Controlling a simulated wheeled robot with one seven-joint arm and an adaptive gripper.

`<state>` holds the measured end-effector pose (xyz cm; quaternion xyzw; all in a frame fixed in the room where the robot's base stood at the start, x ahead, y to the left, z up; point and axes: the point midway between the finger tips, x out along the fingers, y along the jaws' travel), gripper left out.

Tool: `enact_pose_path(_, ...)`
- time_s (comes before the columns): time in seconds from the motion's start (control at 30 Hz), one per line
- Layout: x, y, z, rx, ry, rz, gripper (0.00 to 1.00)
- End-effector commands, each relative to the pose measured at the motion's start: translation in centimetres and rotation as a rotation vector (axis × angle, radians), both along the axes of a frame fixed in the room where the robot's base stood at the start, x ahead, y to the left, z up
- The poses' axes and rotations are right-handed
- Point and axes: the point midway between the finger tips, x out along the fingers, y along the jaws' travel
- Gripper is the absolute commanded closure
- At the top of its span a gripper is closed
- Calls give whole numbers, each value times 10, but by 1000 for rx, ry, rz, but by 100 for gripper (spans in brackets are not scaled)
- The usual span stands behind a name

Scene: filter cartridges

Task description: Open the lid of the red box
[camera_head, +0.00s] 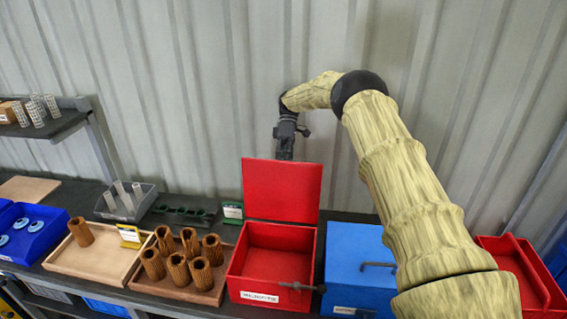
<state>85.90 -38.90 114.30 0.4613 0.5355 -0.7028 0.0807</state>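The red box (262,284) stands on the dark bench in the middle of the view, with a white label and a dark handle on its front. Its red lid (283,188) stands upright at the back edge, and the inside looks empty. My gripper (285,148) points down just behind and above the lid's top edge. Its fingertips look partly hidden by the lid, so I cannot tell whether they are open or touch it.
A closed blue box (352,262) stands right of the red box. Another red container (520,268) is at far right, partly behind my arm. A wooden tray (205,297) with several brown cartridges is left. A corrugated wall (220,80) rises behind the bench.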

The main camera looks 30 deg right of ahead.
Motion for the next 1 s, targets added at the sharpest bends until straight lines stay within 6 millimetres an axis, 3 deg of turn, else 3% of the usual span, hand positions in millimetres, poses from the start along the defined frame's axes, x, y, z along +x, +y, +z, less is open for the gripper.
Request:
enact_pose_path(0.03, -2, 0, -8, -2, 6, 0, 50)
enact_pose_path(0.57, -1, 1, -3, -2, 7, 1, 57)
enact_pose_path(0.67, -1, 1, 6, -3, 6, 1, 67)
enact_pose_path(1.0, -1, 1, 68, -1, -1, 1, 68)
